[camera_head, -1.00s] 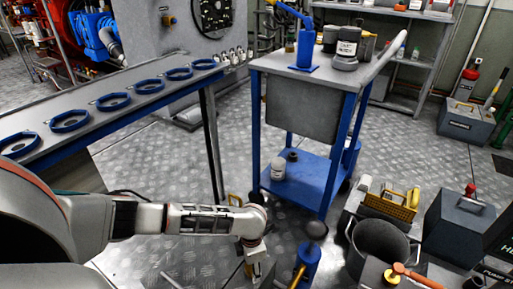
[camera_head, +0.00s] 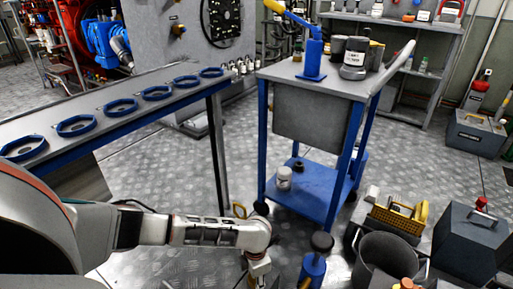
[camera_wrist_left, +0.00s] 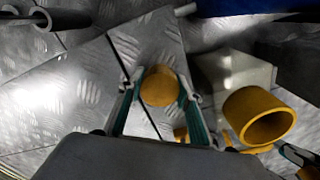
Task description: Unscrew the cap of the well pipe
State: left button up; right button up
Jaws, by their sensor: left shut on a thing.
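My left gripper (camera_wrist_left: 158,95) is shut on a round yellow piece in the left wrist view, which looks like the cap (camera_wrist_left: 160,87) of the well pipe. Its two fingers lie on either side of it. To its right is a hollow yellow cylinder (camera_wrist_left: 260,115) with its open end showing. I cannot tell whether the cap sits on a pipe, as what lies beneath is hidden. In the head view my left gripper (camera_head: 258,270) points down at the bottom edge, its fingertips cut off. My right gripper is not in view.
A blue-legged cart (camera_head: 300,110) stands ahead, with a bottle (camera_head: 284,178) on its lower shelf. A blue pump-like item with a black knob (camera_head: 321,242), a grey bucket (camera_head: 385,262) and a toolbox (camera_head: 470,240) crowd the right. A long bench (camera_head: 150,85) with blue rings runs left.

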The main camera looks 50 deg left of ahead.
pick_arm(q)
jog(key=n, duration=1.8)
jog(key=o, duration=0.9)
